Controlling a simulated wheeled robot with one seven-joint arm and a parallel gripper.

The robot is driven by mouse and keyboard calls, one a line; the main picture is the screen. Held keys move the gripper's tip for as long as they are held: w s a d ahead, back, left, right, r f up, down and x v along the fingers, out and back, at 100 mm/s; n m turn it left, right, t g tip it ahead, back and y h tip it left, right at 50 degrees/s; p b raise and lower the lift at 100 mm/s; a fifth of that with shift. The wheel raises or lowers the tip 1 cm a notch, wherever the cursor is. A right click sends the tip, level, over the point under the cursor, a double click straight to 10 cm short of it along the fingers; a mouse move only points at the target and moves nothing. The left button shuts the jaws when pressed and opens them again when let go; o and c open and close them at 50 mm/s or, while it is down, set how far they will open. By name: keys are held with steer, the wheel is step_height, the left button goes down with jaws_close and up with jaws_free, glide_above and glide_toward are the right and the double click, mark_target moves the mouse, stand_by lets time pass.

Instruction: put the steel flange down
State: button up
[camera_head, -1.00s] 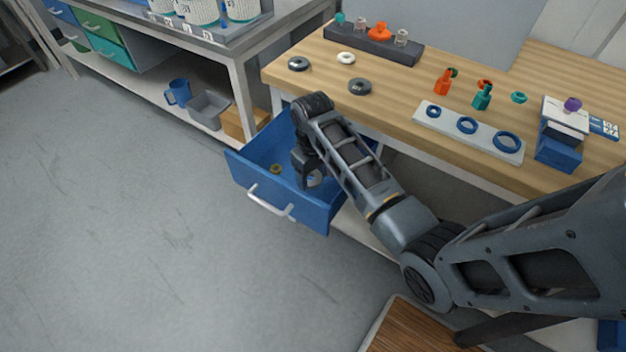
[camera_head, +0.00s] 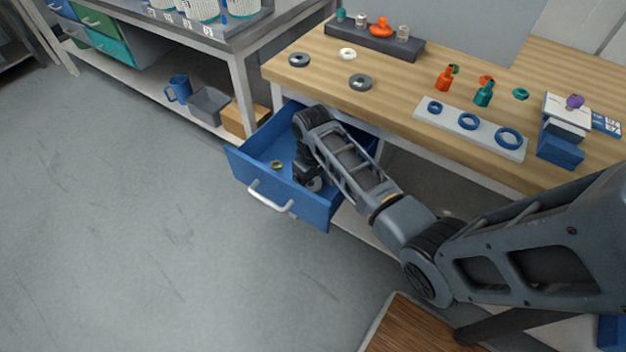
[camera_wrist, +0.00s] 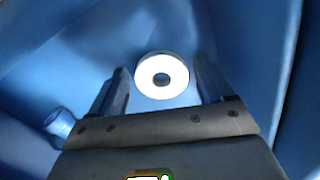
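The steel flange (camera_wrist: 162,76) is a bright ring with a central hole. In the wrist view it lies flat between and just beyond the fingertips, with a narrow gap showing on each side. In the head view the flange (camera_head: 315,185) shows partly in the open blue drawer (camera_head: 300,203), mostly hidden by my arm. My gripper (camera_wrist: 163,82) is open around it, pointing down; in the head view my gripper (camera_head: 306,178) is low inside the drawer. Whether the flange rests fully on the drawer floor is hard to tell.
A small brass ring (camera_head: 277,165) lies in the drawer left of my gripper. The drawer walls stand close around my gripper. Above is the wooden worktop (camera_head: 400,100) with dark rings, a white ring, bottles and a plate of blue rings (camera_head: 467,121). The floor in front is clear.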

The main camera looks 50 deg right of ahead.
steer(key=shift+o, duration=0.7)
steer(key=shift+r, duration=0.1)
step_height(320, 180, up, 12)
steer(key=shift+p, duration=0.35)
steer(key=shift+r, duration=0.1)
stand_by(0.7)
